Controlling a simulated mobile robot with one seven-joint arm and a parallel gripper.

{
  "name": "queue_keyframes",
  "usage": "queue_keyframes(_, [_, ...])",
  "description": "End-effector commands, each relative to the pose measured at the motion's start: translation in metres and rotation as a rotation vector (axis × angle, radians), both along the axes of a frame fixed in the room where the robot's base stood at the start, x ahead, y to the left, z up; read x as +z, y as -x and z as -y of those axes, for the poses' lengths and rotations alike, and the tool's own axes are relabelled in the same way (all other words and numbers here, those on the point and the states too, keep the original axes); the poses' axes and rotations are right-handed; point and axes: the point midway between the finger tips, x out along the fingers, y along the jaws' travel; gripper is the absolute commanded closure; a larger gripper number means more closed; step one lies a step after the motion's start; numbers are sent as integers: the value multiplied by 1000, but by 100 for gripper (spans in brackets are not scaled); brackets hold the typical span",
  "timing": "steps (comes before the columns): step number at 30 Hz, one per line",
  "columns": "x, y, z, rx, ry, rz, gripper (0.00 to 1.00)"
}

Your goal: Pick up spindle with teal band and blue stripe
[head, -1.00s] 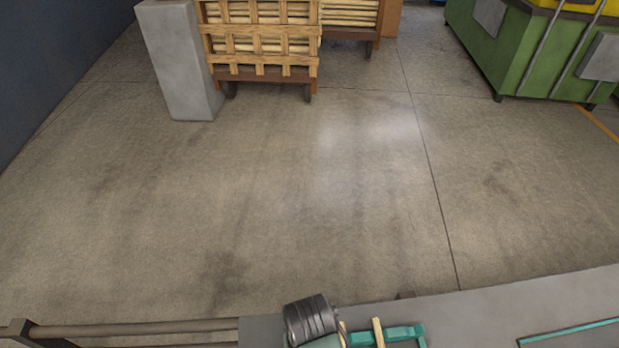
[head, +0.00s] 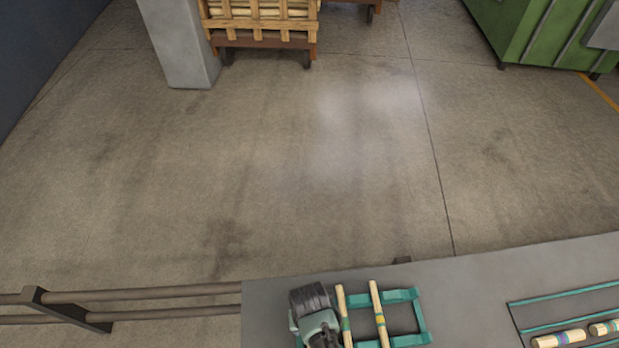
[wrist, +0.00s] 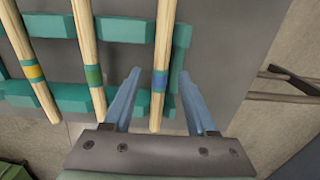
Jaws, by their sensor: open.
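The spindle with teal band and blue stripe (wrist: 160,82) is the rightmost of the spindles in the wrist view. It lies across a teal rack, between the two fingers of my gripper (wrist: 159,76). The fingers are open, one on each side of it, with gaps showing. I cannot tell how far above the spindle they are. In the head view my gripper (head: 318,326) is at the rack's left end and hides this spindle.
More banded spindles (head: 558,339) lie at right on the grey table (head: 465,300). A railing (head: 150,295) runs left.

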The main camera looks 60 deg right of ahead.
Motion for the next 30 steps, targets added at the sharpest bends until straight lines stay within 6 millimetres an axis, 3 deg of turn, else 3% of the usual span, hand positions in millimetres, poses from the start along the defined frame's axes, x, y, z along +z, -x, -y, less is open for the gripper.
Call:
queue_keyframes(5, [0, 0, 0, 0, 1, 1, 43])
queue_keyframes(15, [0, 0, 0, 0, 0, 0, 100])
queue_keyframes(30, [4, 0, 0, 0, 0, 0, 100])
